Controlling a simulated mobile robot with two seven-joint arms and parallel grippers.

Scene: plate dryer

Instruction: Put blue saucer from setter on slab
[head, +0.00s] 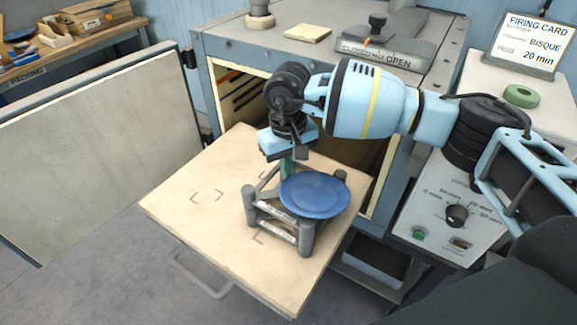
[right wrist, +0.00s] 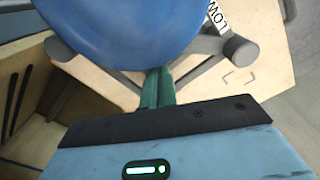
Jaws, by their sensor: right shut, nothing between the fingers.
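The blue saucer (head: 314,194) rests on top of the grey setter (head: 305,236), which stands on the pale slab (head: 180,205). In the right wrist view the saucer (right wrist: 125,30) fills the top, with setter legs (right wrist: 235,48) showing beyond it and the slab (right wrist: 270,70) below. My right gripper (head: 288,170) points down at the saucer's far edge. Its green fingers (right wrist: 158,88) are shut with nothing between them. Their tips run up to the saucer's rim; I cannot tell whether they touch it. My left gripper is out of view.
The slab juts from the open kiln (head: 240,95), with its door (head: 90,140) swung out at left. Bracket marks (head: 206,194) frame bare slab left of the setter. A control panel (head: 452,205) stands at right. A handle (head: 200,275) sits below the slab's front edge.

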